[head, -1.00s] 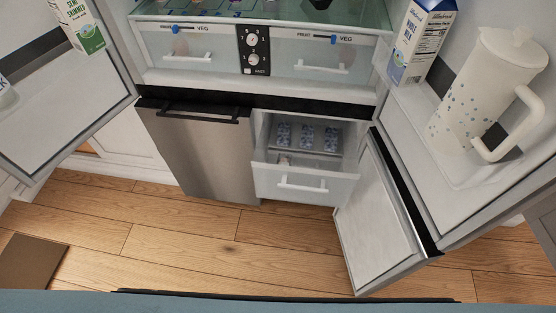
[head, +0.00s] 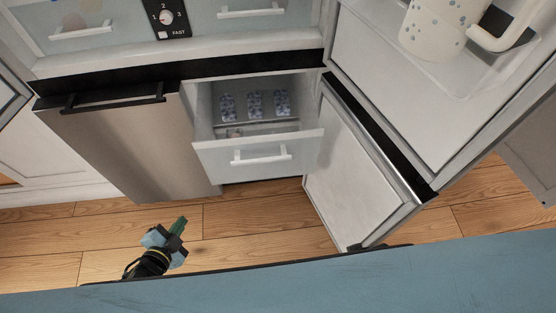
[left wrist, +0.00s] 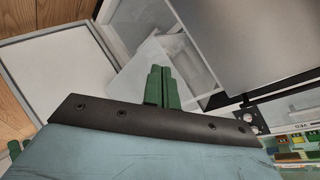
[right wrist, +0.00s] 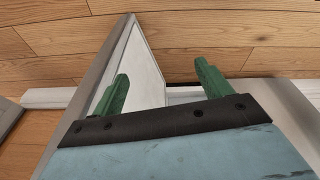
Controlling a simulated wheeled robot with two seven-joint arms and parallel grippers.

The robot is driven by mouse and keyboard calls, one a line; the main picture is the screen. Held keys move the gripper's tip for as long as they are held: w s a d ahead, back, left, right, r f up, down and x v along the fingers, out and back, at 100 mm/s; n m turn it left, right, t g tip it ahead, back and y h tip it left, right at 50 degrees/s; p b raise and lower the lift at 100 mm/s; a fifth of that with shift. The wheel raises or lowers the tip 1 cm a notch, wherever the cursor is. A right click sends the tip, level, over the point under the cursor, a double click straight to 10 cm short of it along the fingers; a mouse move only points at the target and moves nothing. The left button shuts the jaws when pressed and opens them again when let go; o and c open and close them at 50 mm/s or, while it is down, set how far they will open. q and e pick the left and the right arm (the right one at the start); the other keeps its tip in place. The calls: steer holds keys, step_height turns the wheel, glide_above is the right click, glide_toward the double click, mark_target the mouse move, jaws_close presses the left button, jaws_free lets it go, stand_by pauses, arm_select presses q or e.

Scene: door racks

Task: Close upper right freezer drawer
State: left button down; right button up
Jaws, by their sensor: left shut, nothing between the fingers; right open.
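The upper right freezer drawer (head: 225,160) is pulled out under the fridge section, with a white bar handle (head: 260,156) on its pale front. Several blue-and-white packs (head: 255,104) show behind its front. My left gripper (head: 181,224) is shut and empty, low over the floor, in front and to the left of the drawer and apart from it. Its green fingers (left wrist: 158,86) lie together in the left wrist view. My right gripper (right wrist: 163,85) is open and empty in the right wrist view, and is out of the head view.
The right freezer door (head: 355,170) stands open to the right of the drawer. The steel left freezer door (head: 130,145) is closed, with a dark handle (head: 115,97). The fridge door above right is open and holds a dotted pitcher (head: 435,25). Wooden floor (head: 250,220) in front is clear.

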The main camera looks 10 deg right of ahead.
mark_target(241, 142)
arm_select(q)
steer(key=w+d+r+m+h+b, duration=0.3)
steer(key=d+r+m+h+b, duration=0.65)
steer(key=r+m, duration=0.3)
steer(key=shift+m+t+y, duration=0.25)
steer(key=shift+t, duration=0.15)
steer(key=x, duration=0.4)
steer(key=w+a+x, duration=0.1)
steer(key=x, duration=0.3)
steer(key=b+x, duration=0.1)
steer(key=x, duration=0.3)
steer(key=shift+w+a+f, duration=0.2)
steer(key=shift+w+a, duration=0.05)
steer(key=shift+w, duration=0.4)
arm_select(e)
steer(key=w+a+r+t, duration=0.1)
steer(key=w+r, duration=0.1)
steer(key=r, duration=0.4)
steer(key=w+r+t, duration=0.1)
steer(key=w+r, duration=0.1)
steer(key=r, duration=0.5)
steer(key=shift+w+a+r+t+y, duration=0.25)
steer(key=shift+a+t+y, duration=0.05)
steer(key=shift+a+t, duration=0.1)
